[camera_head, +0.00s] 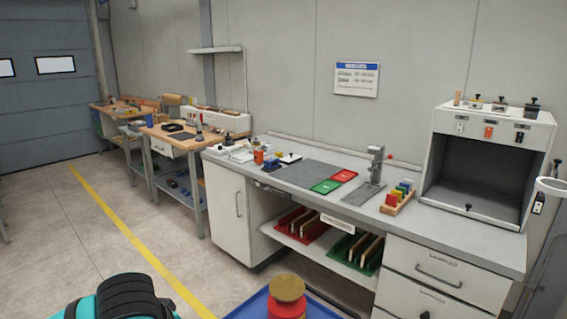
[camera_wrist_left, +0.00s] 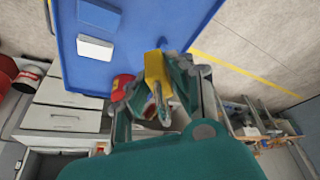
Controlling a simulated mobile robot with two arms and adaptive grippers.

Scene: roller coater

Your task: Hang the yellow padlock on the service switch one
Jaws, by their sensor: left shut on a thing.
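The yellow padlock (camera_wrist_left: 155,72) is between the fingers of my left gripper (camera_wrist_left: 158,92) in the left wrist view, and the gripper is shut on it. A grey metal part, perhaps its shackle, shows at the lower end of the yellow body. The padlock is above the blue tray's edge, near a red object. In the head view only a teal and black part of my left arm shows at the bottom left; its fingers are out of frame. My right gripper is in neither view. I cannot make out which thing is the service switch one.
A blue tray (camera_head: 252,306) stands low in front, with a red object topped in dull yellow (camera_head: 288,292). The long workbench (camera_head: 440,238) carries a grey cabinet (camera_head: 540,150), small coloured blocks (camera_head: 400,193) and a metal stand (camera_head: 375,170). The floor at left is clear.

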